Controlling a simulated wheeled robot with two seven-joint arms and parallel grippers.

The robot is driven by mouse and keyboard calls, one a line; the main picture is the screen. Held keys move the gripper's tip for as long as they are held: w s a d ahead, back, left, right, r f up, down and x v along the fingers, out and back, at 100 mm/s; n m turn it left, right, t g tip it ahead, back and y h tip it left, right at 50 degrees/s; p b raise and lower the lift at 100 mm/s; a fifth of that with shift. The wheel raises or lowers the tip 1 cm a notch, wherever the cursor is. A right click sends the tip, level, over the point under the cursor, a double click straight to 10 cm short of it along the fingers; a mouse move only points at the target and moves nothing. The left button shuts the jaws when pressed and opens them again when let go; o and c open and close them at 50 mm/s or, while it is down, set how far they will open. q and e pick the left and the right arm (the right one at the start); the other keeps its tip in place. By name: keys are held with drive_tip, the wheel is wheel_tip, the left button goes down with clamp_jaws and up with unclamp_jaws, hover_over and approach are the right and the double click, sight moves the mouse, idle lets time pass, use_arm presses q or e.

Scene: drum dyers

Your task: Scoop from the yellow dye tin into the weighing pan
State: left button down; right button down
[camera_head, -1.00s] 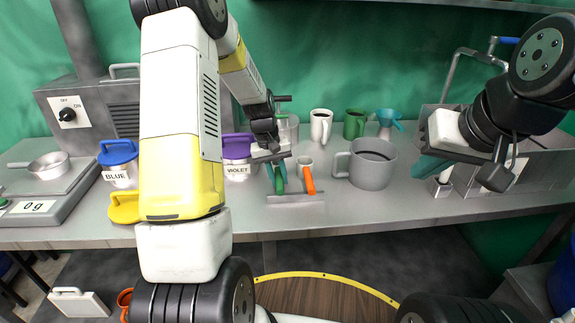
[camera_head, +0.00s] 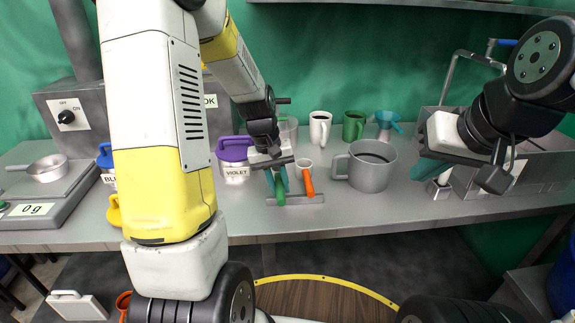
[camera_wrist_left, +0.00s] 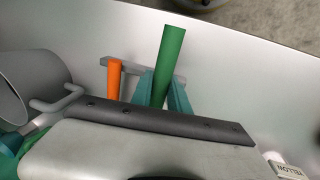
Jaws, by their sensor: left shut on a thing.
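My left gripper (camera_head: 277,183) is shut on the green handle (camera_head: 280,192) of a tool standing at the grey rack (camera_head: 312,200). In the left wrist view, its teal fingers flank the green handle (camera_wrist_left: 171,60); the tool's lower end is hidden. The weighing pan (camera_head: 48,167) sits on the scale at the far left, reading 0 g. The yellow tin's lid (camera_head: 113,212) shows only a sliver behind my left arm; a YELLOW label (camera_wrist_left: 290,171) shows at the wrist view's corner. My right gripper (camera_head: 432,170) hangs near the sink, its finger gap unclear.
An orange-handled tool (camera_head: 308,182) stands in the rack beside the green one. A large grey mug (camera_head: 368,170) is to its right. The violet tin (camera_head: 235,155) is left of my gripper; the blue tin (camera_head: 106,160) is partly hidden. Cups (camera_head: 320,125) stand behind.

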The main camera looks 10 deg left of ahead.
sight(281, 202)
use_arm(q)
drive_tip(key=s, duration=0.2)
drive_tip(key=s+d, duration=0.1)
drive_tip(key=s, duration=0.2)
drive_tip(key=s+d, duration=0.1)
drive_tip(key=s, duration=0.1)
drive_tip(key=shift+s+d+r, duration=0.1)
drive_tip(key=shift+s+r, duration=0.25)
drive_tip(key=shift+s, duration=0.05)
